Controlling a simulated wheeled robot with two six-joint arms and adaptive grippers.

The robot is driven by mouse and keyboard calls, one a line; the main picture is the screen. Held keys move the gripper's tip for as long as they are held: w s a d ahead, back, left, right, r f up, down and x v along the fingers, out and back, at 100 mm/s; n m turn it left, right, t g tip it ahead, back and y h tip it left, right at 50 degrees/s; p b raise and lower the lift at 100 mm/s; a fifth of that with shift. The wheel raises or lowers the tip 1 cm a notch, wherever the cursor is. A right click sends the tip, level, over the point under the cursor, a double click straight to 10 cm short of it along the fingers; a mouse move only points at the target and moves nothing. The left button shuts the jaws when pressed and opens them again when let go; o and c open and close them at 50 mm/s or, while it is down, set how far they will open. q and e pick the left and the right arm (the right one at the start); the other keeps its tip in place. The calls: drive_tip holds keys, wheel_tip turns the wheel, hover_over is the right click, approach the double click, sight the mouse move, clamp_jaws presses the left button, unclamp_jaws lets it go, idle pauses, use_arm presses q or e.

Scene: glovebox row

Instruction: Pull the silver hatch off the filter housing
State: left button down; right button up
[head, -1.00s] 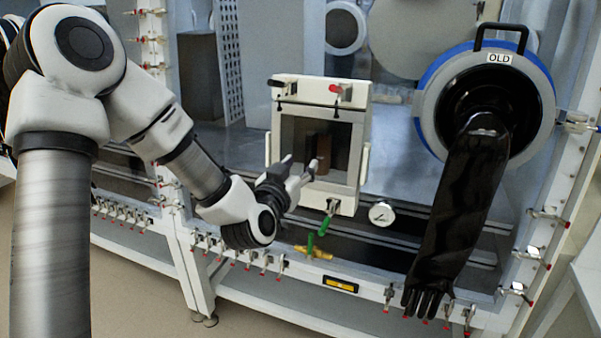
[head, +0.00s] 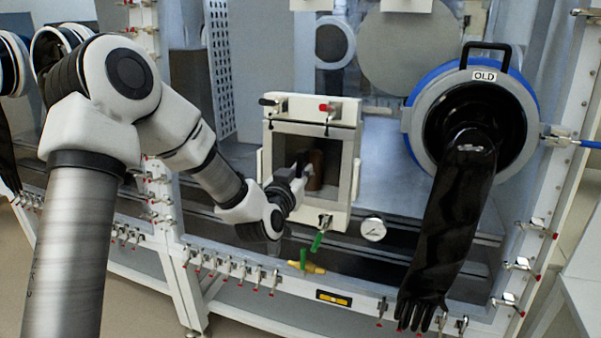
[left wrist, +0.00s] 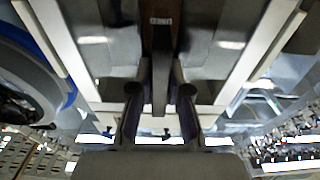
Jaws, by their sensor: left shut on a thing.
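The filter housing (head: 350,165) is a white upright frame with a silver-grey inner face, at the middle of the head view. A brown upright block (head: 316,165) stands at the middle of its dark recess. I cannot tell the hatch's edges from the housing's inner face. My left gripper (head: 300,168) is in front of the recess, at the block's left side. In the left wrist view the two fingers (left wrist: 160,100) are closed on a dark bar (left wrist: 161,65), with silvery surfaces on both sides. The fingers partly hide the bar. My right gripper is not in view.
A blue-rimmed port (head: 410,110) marked OLD, with a hanging black glove (head: 450,225), is to the right. Toggle clamps (head: 323,107) sit on the housing's top. A green-handled valve (head: 305,262) and a round gauge (head: 372,229) are below it.

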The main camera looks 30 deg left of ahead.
sight(299, 171)
use_arm(q)
drive_tip(key=c, duration=1.7)
unclamp_jaws()
drive_tip(key=shift+r, duration=0.1)
clamp_jaws()
drive_tip(key=shift+r, duration=0.15)
drive_tip(key=shift+s, duration=0.15)
drive_tip(key=shift+v, duration=1.5)
drive_tip(key=shift+r, duration=0.15)
drive_tip(key=v, duration=0.8)
drive_tip(key=shift+r, duration=0.45)
